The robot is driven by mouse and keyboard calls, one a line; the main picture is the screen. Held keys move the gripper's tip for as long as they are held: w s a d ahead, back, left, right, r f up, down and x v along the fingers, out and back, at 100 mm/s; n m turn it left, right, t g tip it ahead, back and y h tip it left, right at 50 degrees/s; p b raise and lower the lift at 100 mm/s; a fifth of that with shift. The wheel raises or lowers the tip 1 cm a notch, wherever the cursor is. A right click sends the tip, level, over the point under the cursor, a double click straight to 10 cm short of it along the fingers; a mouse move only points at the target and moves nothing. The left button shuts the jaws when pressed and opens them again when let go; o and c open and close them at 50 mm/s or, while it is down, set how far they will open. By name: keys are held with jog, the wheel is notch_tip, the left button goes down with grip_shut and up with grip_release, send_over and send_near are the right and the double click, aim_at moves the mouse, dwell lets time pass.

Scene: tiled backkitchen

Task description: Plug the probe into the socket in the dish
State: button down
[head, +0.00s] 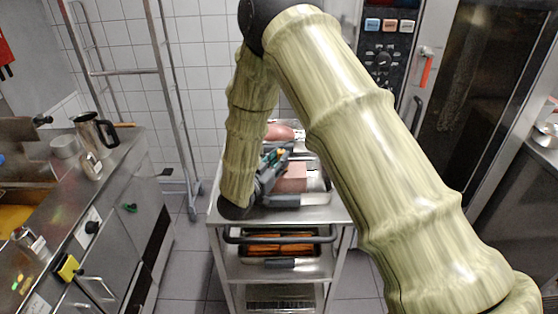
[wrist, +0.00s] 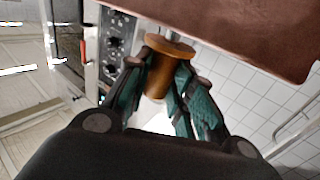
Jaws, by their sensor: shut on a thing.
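My gripper (wrist: 164,76) has teal fingers and is shut on an orange-brown cylinder with a wider round flange at its end, which I take to be the probe (wrist: 157,80). The flange lies just beyond the fingertips. In the head view my gripper (head: 270,168) is low over the steel trolley, beside a pink meat-like block (head: 292,178) in a metal dish (head: 318,186). The probe is not clear there. I cannot make out a socket in either view; my arm hides part of the trolley top.
The trolley (head: 340,213) has a dark handle at its front and a lower tray of orange pieces (head: 282,246). Another pink piece (head: 280,131) lies farther back. A counter with a steel jug (head: 95,132) stands left. A large brown-red surface (wrist: 250,25) is close in the wrist view.

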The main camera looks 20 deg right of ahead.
jog(key=shift+w+a+r, duration=0.1)
jog(key=shift+w+r, duration=0.05)
jog(key=shift+r, duration=0.1)
jog(key=shift+r+p, duration=0.4)
jog(key=shift+p, duration=0.05)
jog(key=shift+f+b, duration=0.5)
jog(key=shift+f, duration=0.2)
dwell(1.2)
jog(key=shift+s+f, duration=0.15)
jog(key=shift+s, duration=0.05)
jog(key=shift+w+r, duration=0.15)
jog(key=shift+r, duration=0.2)
jog(key=shift+r+p, duration=0.35)
jog(key=shift+r, duration=0.1)
dwell(0.9)
